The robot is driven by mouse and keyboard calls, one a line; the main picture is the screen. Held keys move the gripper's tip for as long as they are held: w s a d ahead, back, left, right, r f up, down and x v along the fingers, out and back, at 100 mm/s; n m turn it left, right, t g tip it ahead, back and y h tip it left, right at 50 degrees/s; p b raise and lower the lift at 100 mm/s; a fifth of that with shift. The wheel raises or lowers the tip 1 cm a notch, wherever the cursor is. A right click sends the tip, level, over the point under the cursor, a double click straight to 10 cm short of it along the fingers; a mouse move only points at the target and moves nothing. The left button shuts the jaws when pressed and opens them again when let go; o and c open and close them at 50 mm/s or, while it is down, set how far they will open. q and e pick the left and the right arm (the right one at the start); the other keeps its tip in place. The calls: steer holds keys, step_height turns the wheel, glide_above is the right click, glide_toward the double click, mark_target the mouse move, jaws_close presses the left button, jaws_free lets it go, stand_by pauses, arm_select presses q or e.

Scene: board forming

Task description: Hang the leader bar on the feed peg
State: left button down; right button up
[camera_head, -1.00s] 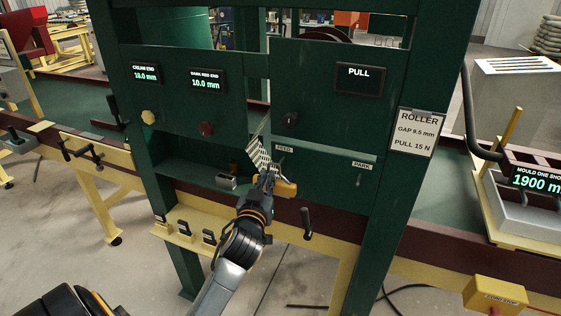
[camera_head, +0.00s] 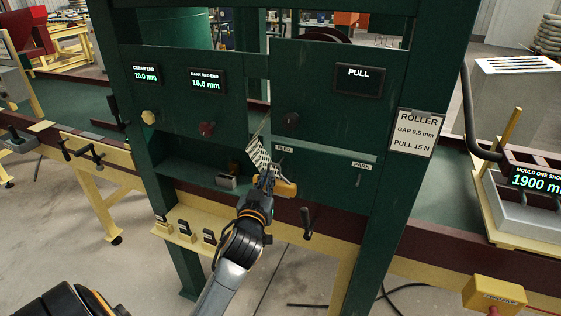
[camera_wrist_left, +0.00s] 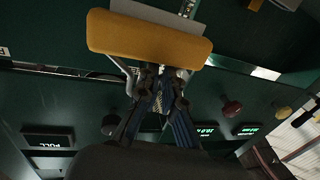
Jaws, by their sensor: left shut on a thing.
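The leader bar, a yellow block (camera_head: 287,188), is at my left gripper (camera_head: 266,172), in front of the green machine just below the FEED label (camera_head: 284,149). In the left wrist view the yellow bar (camera_wrist_left: 150,38) lies across the top, with a thin metal wire loop on it. My left gripper's fingers (camera_wrist_left: 162,78) are close together on the loop side, shut on the bar's part. The feed peg is not clearly visible; the gripper and bar cover the area under its label. My right gripper is not in view.
A peg (camera_head: 358,180) hangs under the PARK label (camera_head: 362,166) to the right. A slatted light strip (camera_head: 259,158) hangs just behind the gripper. Dark red and cream knobs (camera_head: 207,129) and a crank handle (camera_head: 307,222) stick out nearby.

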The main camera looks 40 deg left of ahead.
arm_select(q)
steer(key=shift+d+x, duration=0.2)
steer(key=shift+x, duration=1.3)
stand_by(0.5)
steer(key=shift+w+f+b, duration=0.4)
steer(key=shift+w+f, duration=0.05)
steer(key=shift+w, duration=0.15)
stand_by(0.4)
steer(key=shift+w+a+f, duration=0.1)
steer(key=shift+w+f, duration=0.05)
steer(key=shift+f, duration=0.25)
stand_by(1.0)
steer(key=c, duration=1.4)
jaws_free()
